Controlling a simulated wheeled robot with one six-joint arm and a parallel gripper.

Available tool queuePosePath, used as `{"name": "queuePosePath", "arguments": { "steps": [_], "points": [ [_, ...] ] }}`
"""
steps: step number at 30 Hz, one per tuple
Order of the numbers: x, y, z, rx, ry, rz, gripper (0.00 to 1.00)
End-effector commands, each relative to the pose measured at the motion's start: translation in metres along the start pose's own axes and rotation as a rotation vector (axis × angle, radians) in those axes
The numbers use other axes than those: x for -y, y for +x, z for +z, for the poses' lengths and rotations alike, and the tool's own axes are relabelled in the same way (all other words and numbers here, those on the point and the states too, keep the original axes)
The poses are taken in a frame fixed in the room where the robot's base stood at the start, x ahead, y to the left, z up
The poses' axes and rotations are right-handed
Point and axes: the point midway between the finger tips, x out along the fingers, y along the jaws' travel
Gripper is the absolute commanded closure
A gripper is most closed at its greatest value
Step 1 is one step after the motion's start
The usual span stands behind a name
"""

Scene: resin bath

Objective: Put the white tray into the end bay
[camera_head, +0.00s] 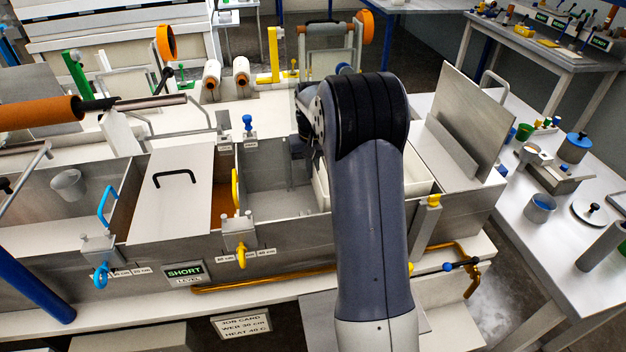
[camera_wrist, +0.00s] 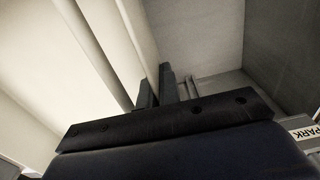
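The white tray (camera_head: 418,180) is low inside the steel tank at its right end, with its left wall and right corner showing on either side of my arm. Its middle is hidden behind my arm. In the wrist view the tray's pale wall (camera_wrist: 95,45) runs down to my gripper (camera_wrist: 158,88). The dark fingers stand on either side of the wall's rim and look closed on it. The end bay (camera_head: 280,180) shows bare grey metal left of the tray. How far the tray is above the floor cannot be told.
A steel lid with a black handle (camera_head: 170,190) covers a bay to the left. An upright steel plate (camera_head: 468,125) stands at the tank's right end. Yellow (camera_head: 240,250) and blue (camera_head: 101,270) taps line the front. A bench with pots (camera_head: 540,205) is at the right.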

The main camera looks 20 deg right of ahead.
Motion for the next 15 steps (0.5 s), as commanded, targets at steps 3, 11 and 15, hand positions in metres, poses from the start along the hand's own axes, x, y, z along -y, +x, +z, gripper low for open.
{"name": "queuePosePath", "arguments": {
  "steps": [3,11,15],
  "points": [
    [0.000,0.018,0.001,0.006,0.000,0.000,1.00],
    [0.000,0.042,0.000,0.000,0.000,0.001,1.00],
    [0.000,0.042,0.000,0.000,0.000,0.001,1.00]
  ]
}}
